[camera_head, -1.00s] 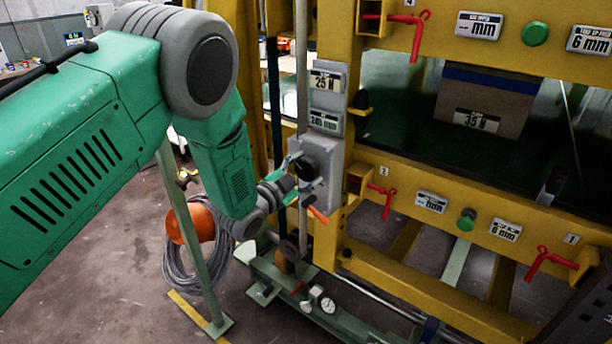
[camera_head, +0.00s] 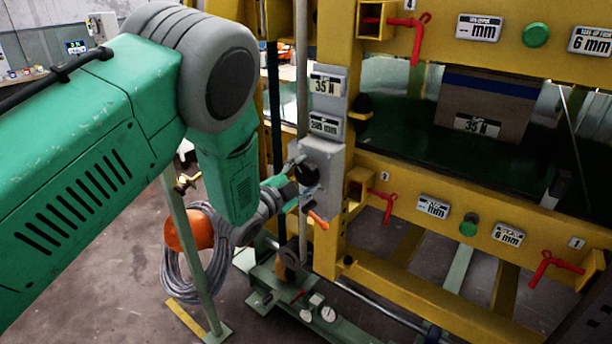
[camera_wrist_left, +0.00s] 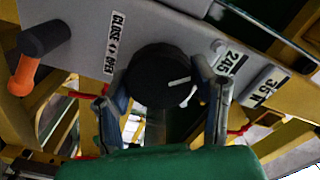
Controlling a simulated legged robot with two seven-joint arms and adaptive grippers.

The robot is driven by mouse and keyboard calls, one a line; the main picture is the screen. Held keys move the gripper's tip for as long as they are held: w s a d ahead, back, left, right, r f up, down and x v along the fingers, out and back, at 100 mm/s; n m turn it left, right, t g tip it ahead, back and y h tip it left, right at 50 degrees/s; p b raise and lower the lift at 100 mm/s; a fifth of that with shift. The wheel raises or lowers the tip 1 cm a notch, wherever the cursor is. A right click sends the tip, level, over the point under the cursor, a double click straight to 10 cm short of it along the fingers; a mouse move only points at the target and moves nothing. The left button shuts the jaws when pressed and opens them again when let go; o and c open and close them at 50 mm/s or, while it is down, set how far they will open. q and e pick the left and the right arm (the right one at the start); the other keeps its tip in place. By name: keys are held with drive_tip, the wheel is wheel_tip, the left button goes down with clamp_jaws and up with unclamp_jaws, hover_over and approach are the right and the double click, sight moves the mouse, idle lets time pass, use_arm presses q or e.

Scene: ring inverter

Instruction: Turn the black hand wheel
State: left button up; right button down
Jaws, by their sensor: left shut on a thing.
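In the left wrist view the wheel (camera_wrist_left: 158,77) shows a white pointer line aimed to the right. My left gripper (camera_head: 302,178) is at the wheel, with one finger on each side of it; these fingers (camera_wrist_left: 162,97) also show in the left wrist view. It is shut on the wheel. My right gripper is in neither view.
Displays above the wheel read 35 N (camera_head: 327,85) and about 245 mm (camera_head: 325,125). A yellow frame (camera_head: 400,275) with red handles stands to the right. An orange reel and cable (camera_head: 190,235) hang lower left.

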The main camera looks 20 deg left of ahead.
use_arm(q)
drive_tip(key=o, duration=1.2)
drive_tip(key=shift+s+d+f, duration=0.1)
drive_tip(key=shift+f, duration=0.15)
drive_tip(key=shift+r, duration=0.1)
drive_tip(key=shift+s+a, duration=0.2)
drive_tip(key=shift+s, duration=0.1)
drive_tip(key=v, duration=1.1)
drive_tip(key=shift+s, duration=0.1)
